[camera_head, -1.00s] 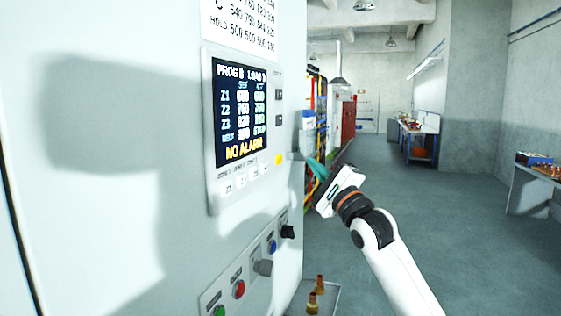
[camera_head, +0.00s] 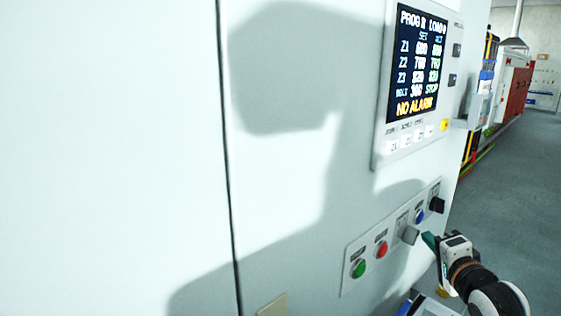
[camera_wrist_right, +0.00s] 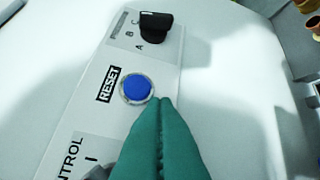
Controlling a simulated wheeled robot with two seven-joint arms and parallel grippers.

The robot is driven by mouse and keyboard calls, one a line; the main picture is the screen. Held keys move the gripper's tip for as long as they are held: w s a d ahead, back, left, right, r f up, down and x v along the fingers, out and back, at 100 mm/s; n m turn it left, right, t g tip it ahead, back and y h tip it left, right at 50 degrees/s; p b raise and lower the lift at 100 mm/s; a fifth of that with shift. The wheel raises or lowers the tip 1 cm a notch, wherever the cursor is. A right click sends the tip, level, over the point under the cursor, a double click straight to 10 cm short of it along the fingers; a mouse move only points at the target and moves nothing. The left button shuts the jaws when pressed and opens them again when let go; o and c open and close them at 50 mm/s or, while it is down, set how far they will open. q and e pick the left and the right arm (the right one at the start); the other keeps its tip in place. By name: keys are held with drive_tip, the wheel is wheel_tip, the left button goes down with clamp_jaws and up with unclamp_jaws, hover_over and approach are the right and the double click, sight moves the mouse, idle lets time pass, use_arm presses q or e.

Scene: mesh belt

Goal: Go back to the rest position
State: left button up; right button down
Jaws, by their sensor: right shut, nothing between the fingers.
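My right gripper (camera_head: 429,240) is shut and empty, its green fingers pointing at the button panel (camera_head: 366,290) on the white cabinet. In the right wrist view the closed green fingertips (camera_wrist_right: 161,103) are at the lower right edge of the blue RESET button (camera_wrist_right: 136,89). I cannot tell whether they touch it. The blue button (camera_head: 420,216) also shows in the head view, just above the fingers. My left gripper is not in view.
The cabinet (camera_head: 120,150) fills most of the head view. Its display (camera_head: 417,65) reads NO ALARM and STOP. A grey switch (camera_head: 409,235) and black knob (camera_head: 437,205) stick out beside the fingers. Open floor (camera_head: 520,200) lies at the right.

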drive_tip(key=s+a+f+n+g, duration=0.4)
drive_tip(key=s+f, duration=0.3)
drive_tip(key=f, duration=0.3)
drive_tip(key=s+a+f+n+g, duration=0.35)
drive_tip(key=s+f, duration=0.45)
drive_tip(key=f, duration=0.3)
drive_tip(key=s+a+f+n+g, duration=0.2)
drive_tip(key=s+f+n+g, duration=0.15)
drive_tip(key=s, duration=0.65)
drive_tip(key=s+a+f+n+g, duration=0.25)
drive_tip(key=s+f+n, duration=0.2)
drive_tip(key=s, duration=0.45)
wheel_tip(320, 180, down, 26)
drive_tip(key=s+f+g+b, duration=0.1)
drive_tip(key=s, duration=0.1)
drive_tip(key=s+d+f+n+g, duration=0.1)
drive_tip(key=s+d+f, duration=0.1)
drive_tip(key=s+f, duration=1.4)
drive_tip(key=shift+d+f+h+b, duration=0.3)
drive_tip(key=shift+d+b, duration=0.05)
drive_tip(key=shift+b, duration=0.1)
drive_tip(key=shift+g, duration=0.25)
